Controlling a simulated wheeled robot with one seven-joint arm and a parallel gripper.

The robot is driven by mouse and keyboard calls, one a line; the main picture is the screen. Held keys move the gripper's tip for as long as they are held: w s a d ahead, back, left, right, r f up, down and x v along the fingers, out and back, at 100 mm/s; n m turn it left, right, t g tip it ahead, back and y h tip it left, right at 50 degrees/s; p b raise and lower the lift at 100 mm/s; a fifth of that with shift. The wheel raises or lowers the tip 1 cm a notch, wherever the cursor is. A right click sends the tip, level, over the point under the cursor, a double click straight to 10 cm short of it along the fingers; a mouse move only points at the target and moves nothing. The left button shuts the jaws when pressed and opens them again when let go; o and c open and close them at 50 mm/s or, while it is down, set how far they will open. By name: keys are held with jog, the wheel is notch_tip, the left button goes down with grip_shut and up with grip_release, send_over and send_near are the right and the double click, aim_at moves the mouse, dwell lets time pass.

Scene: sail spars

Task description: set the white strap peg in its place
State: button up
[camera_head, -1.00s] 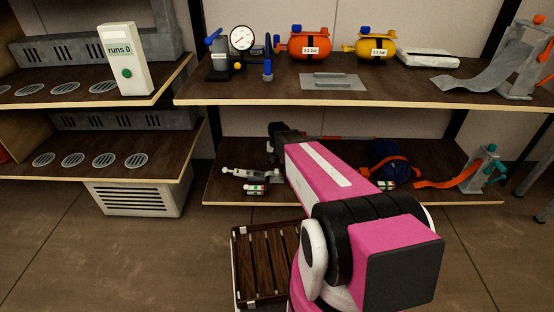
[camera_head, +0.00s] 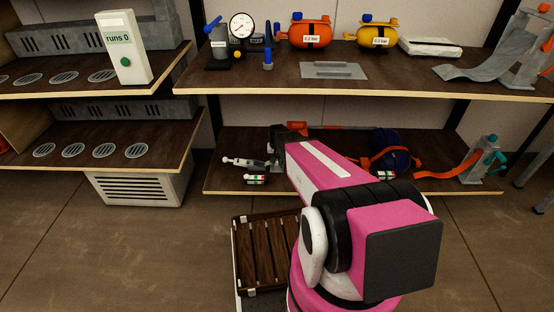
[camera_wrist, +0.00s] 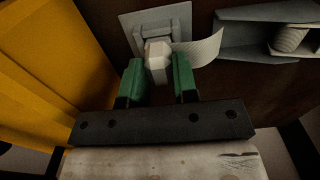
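In the wrist view, the white strap peg (camera_wrist: 158,54) sits between the tips of the two green fingers of my gripper (camera_wrist: 160,72), and both fingers appear to touch its sides. A pale strap (camera_wrist: 199,48) runs from beside the peg to the right. Behind the peg is a grey plate with a raised bracket (camera_wrist: 178,16). I cannot tell whether the peg is in the bracket or just in front of it. In the head view, my pink arm reaches to the lower shelf, and the peg and fingers cannot be made out.
The lower shelf (camera_head: 340,187) holds a dark blue bundle with orange straps (camera_head: 389,150) and a grey stand with an orange strap (camera_head: 480,160). Small labelled cylinders (camera_head: 255,179) lie near its front edge. A grey clamp-like part (camera_wrist: 265,32) is right of the plate. A slatted brown rack (camera_head: 262,262) is below.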

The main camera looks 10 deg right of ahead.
jog(key=shift+r, duration=2)
